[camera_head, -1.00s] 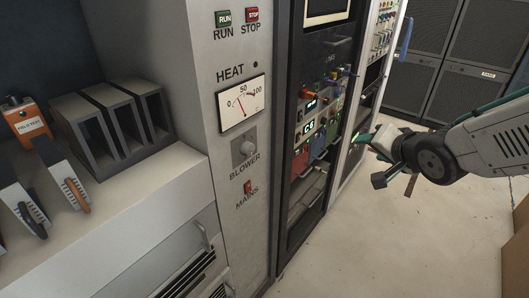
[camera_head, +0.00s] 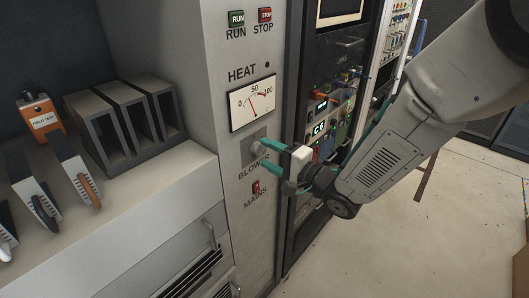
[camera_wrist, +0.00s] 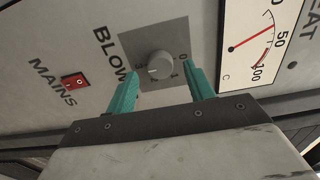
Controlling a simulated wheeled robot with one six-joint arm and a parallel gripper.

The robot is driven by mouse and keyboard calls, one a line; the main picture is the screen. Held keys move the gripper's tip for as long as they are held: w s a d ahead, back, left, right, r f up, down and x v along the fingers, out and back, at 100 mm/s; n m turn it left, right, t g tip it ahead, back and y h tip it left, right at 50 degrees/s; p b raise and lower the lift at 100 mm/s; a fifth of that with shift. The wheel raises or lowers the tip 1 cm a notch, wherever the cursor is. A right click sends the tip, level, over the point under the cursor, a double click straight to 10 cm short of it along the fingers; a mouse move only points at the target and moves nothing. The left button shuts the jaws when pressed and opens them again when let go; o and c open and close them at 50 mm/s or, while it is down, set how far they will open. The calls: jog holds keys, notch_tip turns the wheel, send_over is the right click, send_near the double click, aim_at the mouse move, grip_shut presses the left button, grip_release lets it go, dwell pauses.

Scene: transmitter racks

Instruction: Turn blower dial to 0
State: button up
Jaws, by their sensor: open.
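The blower dial is a round grey knob (camera_wrist: 160,65) on a square grey plate (camera_wrist: 178,40), on the panel above the BLOWER label. A small "0" shows on the plate to the right of the knob in the wrist view. I cannot tell where the knob's pointer is. My gripper (camera_wrist: 163,84) is open, with its teal fingers spread to either side of the knob and their tips near the plate. Nothing is held. In the head view, my gripper (camera_head: 266,159) reaches the panel from the right and partly covers the dial plate (camera_head: 248,147).
The red MAINS switch (camera_head: 256,187) sits just below the dial. The HEAT meter (camera_head: 251,104) is above it, with RUN (camera_head: 236,18) and STOP (camera_head: 265,15) buttons higher. A black equipment rack (camera_head: 313,80) stands to the right. Open floor (camera_head: 400,260) lies right.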

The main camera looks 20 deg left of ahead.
jog(key=shift+x, duration=0.9)
jog(key=c, duration=1)
